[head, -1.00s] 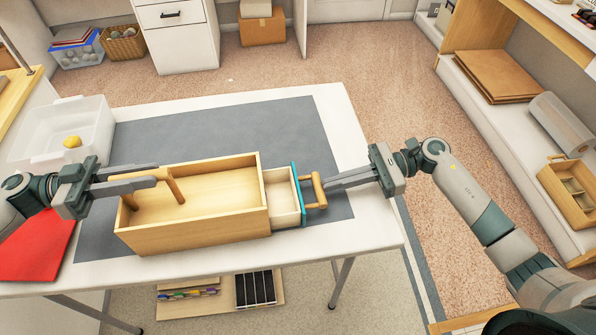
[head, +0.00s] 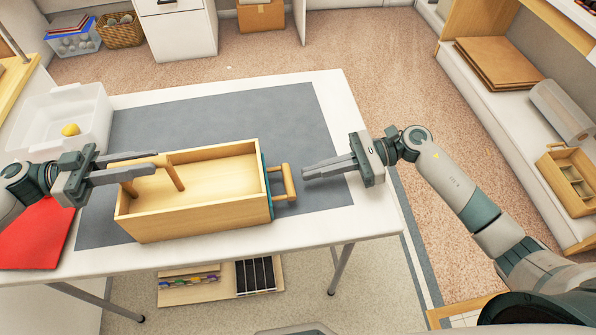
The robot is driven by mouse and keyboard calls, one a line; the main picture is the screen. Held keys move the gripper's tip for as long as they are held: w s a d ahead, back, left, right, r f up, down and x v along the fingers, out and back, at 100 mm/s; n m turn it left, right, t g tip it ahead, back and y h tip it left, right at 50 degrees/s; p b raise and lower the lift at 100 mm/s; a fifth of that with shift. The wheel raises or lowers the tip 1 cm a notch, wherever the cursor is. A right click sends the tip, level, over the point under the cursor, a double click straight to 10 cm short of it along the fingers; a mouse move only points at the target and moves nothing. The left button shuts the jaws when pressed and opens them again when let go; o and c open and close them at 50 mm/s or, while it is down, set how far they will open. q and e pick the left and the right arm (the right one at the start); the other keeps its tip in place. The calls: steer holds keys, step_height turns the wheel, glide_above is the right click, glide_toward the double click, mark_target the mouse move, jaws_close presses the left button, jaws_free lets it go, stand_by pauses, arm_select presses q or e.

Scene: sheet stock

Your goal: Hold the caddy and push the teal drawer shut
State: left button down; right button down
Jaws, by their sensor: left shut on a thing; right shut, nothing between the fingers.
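The open-topped wooden caddy (head: 195,222) sits on the grey mat of the table. My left gripper (head: 155,163) is shut on the caddy's wooden handle (head: 176,177), over its left part; the fingers partly hide the handle. The teal drawer (head: 267,190) is at the caddy's right end, its front close against the end wall, with no drawer interior showing. Its wooden pull (head: 289,182) sticks out to the right. My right gripper (head: 306,174) is shut and empty, just right of the pull, with a small gap between them.
A clear bin (head: 62,105) with a yellow item (head: 70,130) stands at the table's back left. A red sheet (head: 35,235) lies at the left edge. The grey mat (head: 225,115) behind the caddy is clear.

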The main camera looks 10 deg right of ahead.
arm_select(q)
steer(key=shift+s+f, duration=0.2)
steer(key=shift+f, duration=0.25)
arm_select(e)
steer(key=d, duration=0.4)
steer(key=d+r, duration=0.1)
steer(key=d, duration=0.2)
steer(key=d+r, duration=0.1)
steer(key=d, duration=0.3)
steer(key=shift+w+d+r, duration=0.15)
steer(key=shift+d, duration=0.15)
arm_select(q)
steer(key=c, duration=1.8)
jaws_free()
steer(key=shift+o, duration=1.4)
steer(key=shift+w, duration=0.1)
steer(key=shift+w+r, duration=0.1)
steer(key=shift+r, duration=0.05)
steer(key=shift+r, duration=0.1)
steer(key=a, duration=1.2)
steer(key=shift+s, duration=0.2)
